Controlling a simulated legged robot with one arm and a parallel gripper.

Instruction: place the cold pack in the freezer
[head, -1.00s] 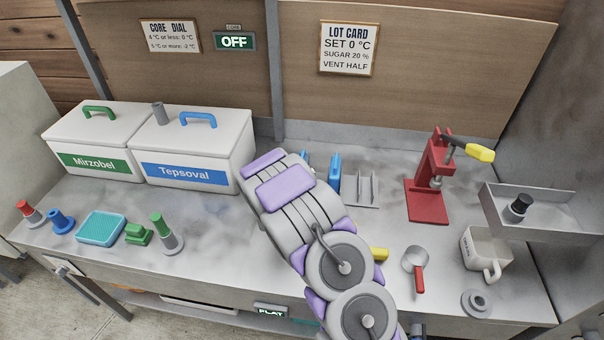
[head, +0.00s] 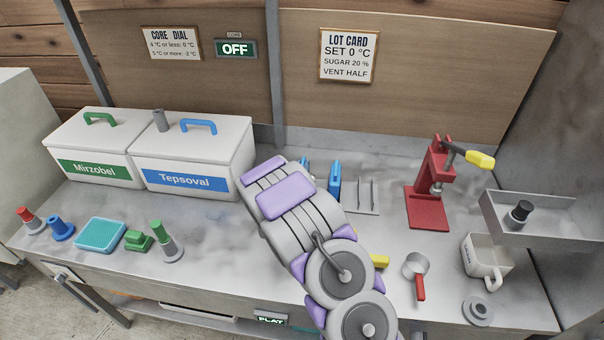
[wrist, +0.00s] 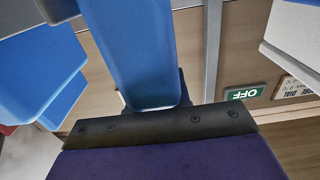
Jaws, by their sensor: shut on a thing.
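My gripper (wrist: 155,112) is shut on a blue slab, which I take to be the cold pack (wrist: 135,50); it fills the top middle of the wrist view. Another blue piece (wrist: 45,75) is close beside it on the left. In the head view my arm hides the gripper. A blue pack (head: 335,180) stands upright just right of my arm, by a grey rack (head: 365,196), and a sliver of blue (head: 305,165) shows behind the arm. No freezer is clearly labelled. Two white lidded boxes, Mirzobel (head: 92,150) and Tepsoval (head: 195,160), stand at the back left.
A red press (head: 428,185) with a yellow handle, a white mug (head: 487,258) and a metal tray (head: 545,222) are on the right. A teal pad (head: 100,235) and several stamp-like pieces line the front left. The bench before the Tepsoval box is clear.

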